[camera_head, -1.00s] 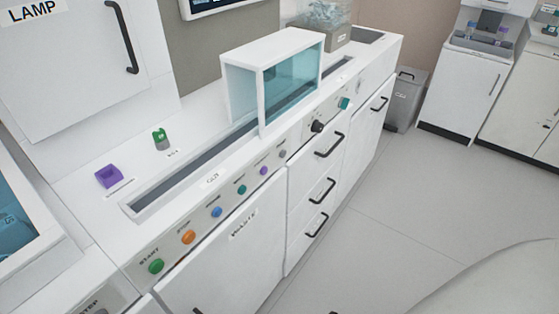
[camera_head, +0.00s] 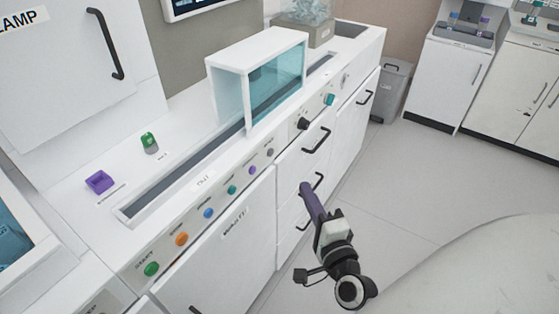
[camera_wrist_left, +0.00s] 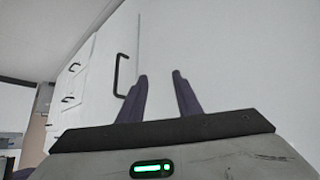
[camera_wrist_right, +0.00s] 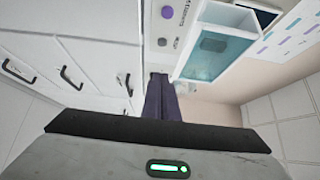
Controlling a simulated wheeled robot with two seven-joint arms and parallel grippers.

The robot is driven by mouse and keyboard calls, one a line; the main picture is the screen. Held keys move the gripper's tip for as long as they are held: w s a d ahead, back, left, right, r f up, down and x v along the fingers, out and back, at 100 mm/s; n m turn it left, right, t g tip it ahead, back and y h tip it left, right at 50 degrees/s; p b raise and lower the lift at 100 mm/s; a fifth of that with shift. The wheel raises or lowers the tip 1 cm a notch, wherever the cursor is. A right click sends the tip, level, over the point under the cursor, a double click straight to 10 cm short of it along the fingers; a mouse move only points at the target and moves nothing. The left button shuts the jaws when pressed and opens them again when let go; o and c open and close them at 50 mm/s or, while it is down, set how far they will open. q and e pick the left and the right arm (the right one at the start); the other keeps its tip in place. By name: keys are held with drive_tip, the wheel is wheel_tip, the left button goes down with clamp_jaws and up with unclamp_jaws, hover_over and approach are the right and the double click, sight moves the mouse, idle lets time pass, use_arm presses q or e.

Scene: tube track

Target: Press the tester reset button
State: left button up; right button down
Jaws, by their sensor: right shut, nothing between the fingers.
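The front panel (camera_head: 195,228) of the white counter carries a row of round buttons: green (camera_head: 152,269), orange (camera_head: 182,238), blue (camera_head: 208,213), teal (camera_head: 232,189), purple (camera_head: 252,170) and grey (camera_head: 270,152). Most labels are too small to read, so I cannot tell which is the tester reset. My right gripper (camera_head: 305,186) is shut and empty, in front of the drawers, right of and below the grey button. In the right wrist view its fingertips (camera_wrist_right: 158,76) lie below the grey (camera_wrist_right: 162,42) and purple (camera_wrist_right: 167,12) buttons. My left gripper (camera_wrist_left: 158,74) is open and empty, facing white cabinet fronts.
A black knob (camera_head: 303,123) and another teal button (camera_head: 329,99) sit farther right on the panel. Drawer handles (camera_head: 316,140) stick out near my right gripper. A glass-sided white box (camera_head: 257,45) stands over the counter slot. Floor (camera_head: 400,190) to the right is clear.

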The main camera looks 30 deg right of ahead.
drive_tip(key=p, duration=0.1)
approach(271, 153)
drive_tip(key=w+d, duration=0.2)
drive_tip(key=d, duration=0.3)
drive_tip(key=shift+w+a+f, duration=0.1)
drive_tip(key=shift+w+a, duration=0.2)
drive_tip(key=shift+w, duration=0.35)
drive_tip(key=shift+w+a+f, duration=0.1)
drive_tip(key=shift+w+a, duration=0.25)
drive_tip(key=shift+w, duration=0.3)
drive_tip(key=shift+w+a, duration=0.3)
drive_tip(key=shift+w, duration=0.35)
